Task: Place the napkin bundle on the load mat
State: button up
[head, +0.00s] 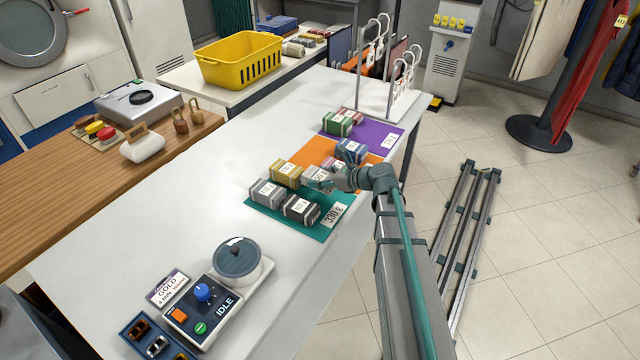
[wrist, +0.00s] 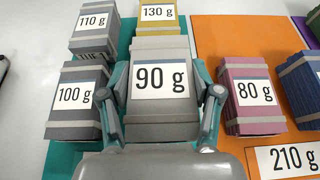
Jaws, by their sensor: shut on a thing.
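My gripper (wrist: 164,95) is shut on a grey napkin bundle (wrist: 162,105) with a 90 g label, its fingers on either side. In the head view my gripper (head: 322,182) and this bundle (head: 315,175) are over the border of the teal mat (head: 318,231) and orange mat (head: 311,152). I cannot tell whether the bundle touches a mat. The teal mat, with a 330 g card, bears a yellow 130 g bundle (wrist: 158,18) and grey 110 g (wrist: 95,30) and 100 g (wrist: 78,98) bundles. None of the mats is visibly named as the load mat.
A pink 80 g bundle (wrist: 250,95) and a blue bundle (head: 350,150) are on the orange mat, beside a 210 g card (wrist: 288,160). A purple mat (head: 372,134) lies behind, with more bundles.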

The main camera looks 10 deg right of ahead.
jog(key=shift+w+f, duration=0.4)
jog(key=shift+f, duration=0.05)
jog(key=shift+f+p, duration=0.55)
jog(key=shift+f, duration=1.05)
jog(key=shift+f, duration=0.1)
jog(key=o, duration=1.4)
jog(key=shift+s+d, duration=0.1)
jog(key=b+v, duration=0.2)
jog(key=v, duration=0.9)
jog(key=shift+o, duration=0.6)
jog(key=shift+s+d+r, duration=0.2)
jog(key=shift+d+r, duration=0.05)
jog(key=shift+r, duration=0.05)
